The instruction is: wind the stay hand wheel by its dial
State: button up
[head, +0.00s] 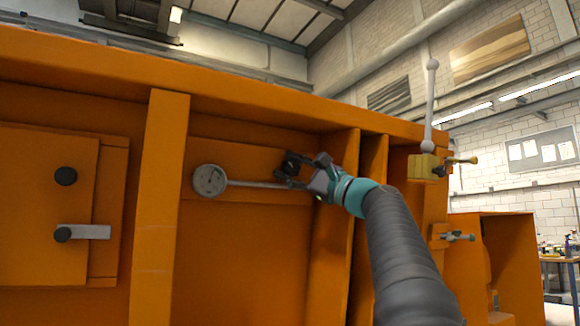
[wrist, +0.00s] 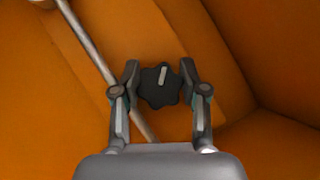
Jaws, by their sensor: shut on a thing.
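The hand wheel (wrist: 159,86) is a small black lobed knob with a pale pointer mark on its face. In the wrist view it sits between my gripper's fingertips (wrist: 160,80), which close on it from both sides. In the head view my gripper (head: 285,174) reaches the dark hand wheel (head: 291,164) on the orange panel, and its fingers partly hide it. A round grey dial (head: 209,181) is on the panel to the left. A thin grey rod (head: 255,185) runs from the dial towards my gripper. The dial's marks are too small to read.
An orange upright rib (head: 160,190) stands left of the dial, and another rib (head: 335,215) stands close by my arm. A hatch with a grey latch (head: 85,232) is at the far left. A yellow block with a lever (head: 425,165) is at the right.

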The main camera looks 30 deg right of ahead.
dwell(0.3)
jog(key=o, duration=1.1)
jog(key=shift+o, duration=0.2)
